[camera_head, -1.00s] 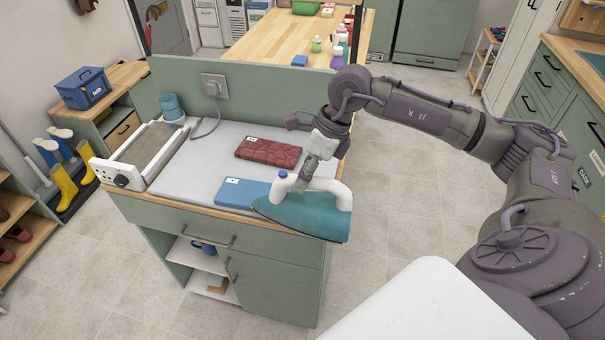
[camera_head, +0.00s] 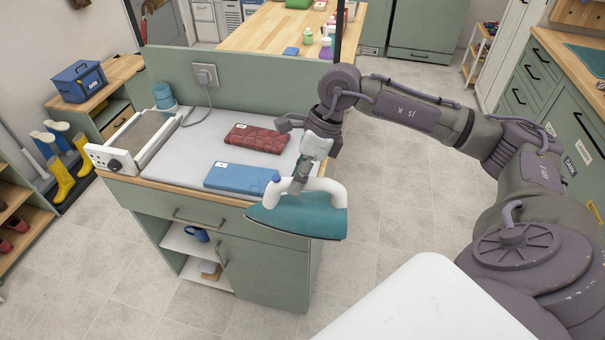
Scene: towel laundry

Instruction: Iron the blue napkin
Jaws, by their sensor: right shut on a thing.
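The blue napkin (camera_head: 238,177) lies folded flat on the grey ironing surface (camera_head: 190,150), near its front edge, with a small white tag at its upper left. My right gripper (camera_head: 303,178) is shut on the white handle of an iron (camera_head: 300,217) with a teal body. My left gripper is not in view.
A folded dark red napkin (camera_head: 257,138) lies behind the blue one. A white-framed iron rest (camera_head: 135,138) stands at the left, and a blue-green container (camera_head: 163,96) stands behind it. A cord runs from the wall socket (camera_head: 205,76).

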